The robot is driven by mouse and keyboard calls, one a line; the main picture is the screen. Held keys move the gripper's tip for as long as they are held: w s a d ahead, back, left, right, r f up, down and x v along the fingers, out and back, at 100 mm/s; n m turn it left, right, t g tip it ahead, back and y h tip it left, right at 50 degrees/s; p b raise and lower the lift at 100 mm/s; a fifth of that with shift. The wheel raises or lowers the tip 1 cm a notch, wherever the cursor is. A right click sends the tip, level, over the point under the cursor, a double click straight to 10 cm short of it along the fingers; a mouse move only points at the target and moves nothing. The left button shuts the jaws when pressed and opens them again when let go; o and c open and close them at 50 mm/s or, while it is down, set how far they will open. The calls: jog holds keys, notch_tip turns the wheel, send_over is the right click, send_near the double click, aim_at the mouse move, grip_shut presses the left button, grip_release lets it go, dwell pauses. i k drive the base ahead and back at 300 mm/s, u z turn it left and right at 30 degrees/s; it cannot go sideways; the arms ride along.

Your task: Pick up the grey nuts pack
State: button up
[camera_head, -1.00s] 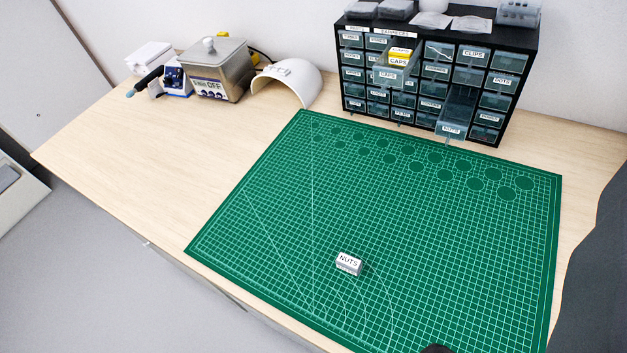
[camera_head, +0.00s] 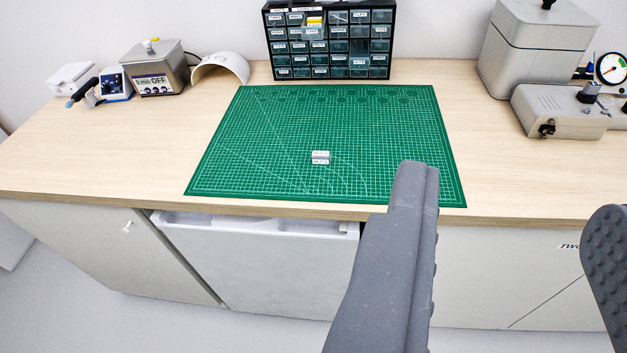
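The grey nuts pack (camera_head: 320,157) is a small grey block with a white label. It lies on the green cutting mat (camera_head: 230,160), a little front of the mat's middle. My gripper (camera_head: 512,188) is open and empty, with its two dark grey fingers wide apart in the right half of the view. The left finger's tip overlaps the mat's front right part in the picture. The pack is left of both fingers and apart from them. Nothing covers the pack.
A black drawer cabinet (camera_head: 328,4) stands behind the mat, with a yellow-marked item (camera_head: 315,21) in a pulled-out drawer. A white curved shell (camera_head: 222,68) and a metal device (camera_head: 155,68) are at the back left. A grey box (camera_head: 535,45) and control unit (camera_head: 565,110) are right.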

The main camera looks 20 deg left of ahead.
aim_at(323, 158)
jog(key=u, duration=0.5)
jog(key=i, duration=1)
jog(key=u, duration=0.55)
jog(key=k, duration=0.5)
jog(key=i, duration=0.5)
jog(key=z, duration=0.05)
